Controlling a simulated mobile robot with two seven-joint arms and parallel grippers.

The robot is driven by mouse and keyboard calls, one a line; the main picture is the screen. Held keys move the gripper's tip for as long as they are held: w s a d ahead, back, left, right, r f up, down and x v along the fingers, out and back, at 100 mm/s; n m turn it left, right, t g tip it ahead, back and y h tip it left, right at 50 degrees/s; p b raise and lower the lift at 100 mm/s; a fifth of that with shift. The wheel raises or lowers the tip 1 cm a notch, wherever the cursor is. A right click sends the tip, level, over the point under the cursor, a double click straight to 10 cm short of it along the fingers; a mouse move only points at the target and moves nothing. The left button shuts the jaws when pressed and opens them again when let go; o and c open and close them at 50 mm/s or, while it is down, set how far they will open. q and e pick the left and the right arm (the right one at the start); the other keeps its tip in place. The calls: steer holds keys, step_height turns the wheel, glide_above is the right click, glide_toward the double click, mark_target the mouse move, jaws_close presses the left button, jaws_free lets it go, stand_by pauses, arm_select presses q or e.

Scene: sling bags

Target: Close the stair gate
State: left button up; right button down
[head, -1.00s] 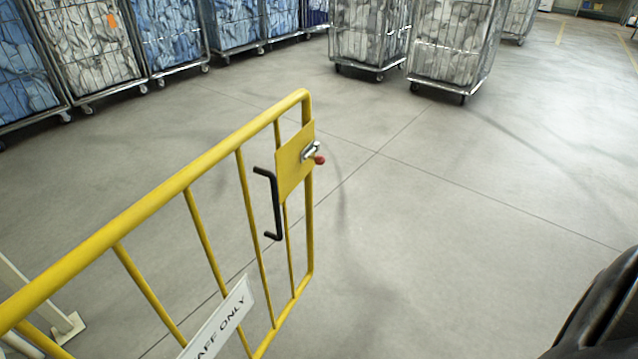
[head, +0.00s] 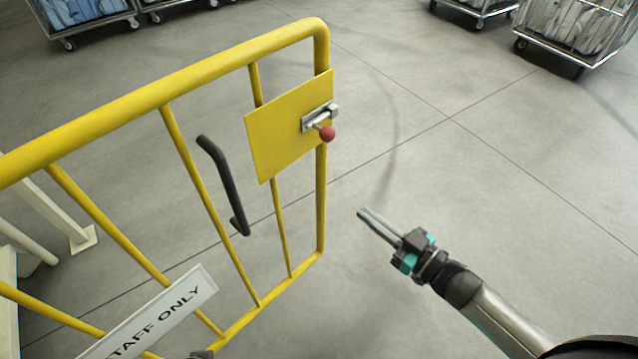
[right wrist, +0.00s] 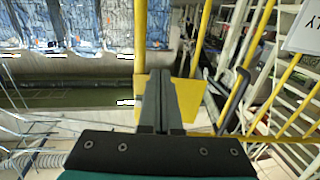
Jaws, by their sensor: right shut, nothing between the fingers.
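The yellow stair gate (head: 175,92) extends from the left of the head view, its free end standing over open floor. Its yellow latch plate (head: 285,130) carries a metal bolt (head: 318,117) with a red knob (head: 327,134). A black handle (head: 222,180) is left of the plate. My right gripper (head: 362,212) is shut and empty, right of the gate's end bar and below the knob in the picture, apart from the gate. In the right wrist view the fingers (right wrist: 160,76) partly cover the yellow plate (right wrist: 188,102); the black handle (right wrist: 234,98) is to their right. My left gripper is not seen.
A "STAFF ONLY" sign (head: 160,318) hangs on the gate's lower bars. White posts (head: 62,205) stand at the left. Wheeled laundry cages (head: 575,32) stand at the back. The grey floor right of the gate is clear.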

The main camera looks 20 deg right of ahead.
steer(key=b, duration=0.5)
glide_toward(308, 171)
steer(key=x, duration=0.5)
steer(key=shift+w+a+f, duration=0.15)
steer(key=shift+w+f, duration=0.05)
steer(key=shift+w, duration=0.05)
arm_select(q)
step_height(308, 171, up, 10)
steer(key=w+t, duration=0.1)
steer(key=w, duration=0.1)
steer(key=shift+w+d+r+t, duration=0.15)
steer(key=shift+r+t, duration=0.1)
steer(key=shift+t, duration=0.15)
arm_select(e)
steer(key=shift+w+a, duration=0.35)
steer(key=shift+w, duration=0.2)
steer(key=shift+w+r, duration=0.1)
